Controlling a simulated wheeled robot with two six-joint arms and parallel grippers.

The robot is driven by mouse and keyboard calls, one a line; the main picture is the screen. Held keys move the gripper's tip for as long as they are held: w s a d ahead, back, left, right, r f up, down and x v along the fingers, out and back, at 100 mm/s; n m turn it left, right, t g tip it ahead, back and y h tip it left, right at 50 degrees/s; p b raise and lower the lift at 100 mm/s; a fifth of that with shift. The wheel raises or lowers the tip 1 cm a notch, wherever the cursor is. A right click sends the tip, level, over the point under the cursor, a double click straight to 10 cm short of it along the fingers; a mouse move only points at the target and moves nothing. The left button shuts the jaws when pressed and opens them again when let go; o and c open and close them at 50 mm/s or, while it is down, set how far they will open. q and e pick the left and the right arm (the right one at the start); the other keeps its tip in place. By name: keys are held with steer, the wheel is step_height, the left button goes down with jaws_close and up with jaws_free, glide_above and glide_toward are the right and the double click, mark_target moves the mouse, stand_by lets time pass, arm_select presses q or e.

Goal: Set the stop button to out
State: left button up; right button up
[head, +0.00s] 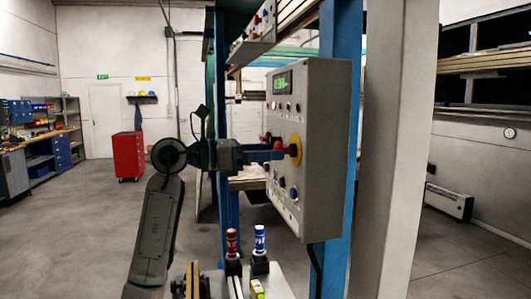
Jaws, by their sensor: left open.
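The grey control panel (316,180) stands at the right of centre, seen at a steep angle. Its red stop button (291,149) on a yellow collar (297,149) sticks out of the panel face toward the left. My left gripper (279,151) comes in from the left at the button's height, with its fingertips right at the red head. Its jaws are open, seen side-on. Whether the fingers touch the button I cannot tell, nor can I read whether the button is in or out. My right gripper is not in view.
Other knobs and lamps, such as a blue button (294,193), sit close above and below on the panel. A blue post (342,120) stands behind it. A red marker (231,243) and a blue marker (259,239) stand below. Open floor lies to the left.

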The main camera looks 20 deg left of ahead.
arm_select(q)
steer(key=b+v, duration=0.4)
steer(key=v, duration=0.7)
steer(key=shift+b, duration=0.35)
steer(key=shift+d, duration=0.1)
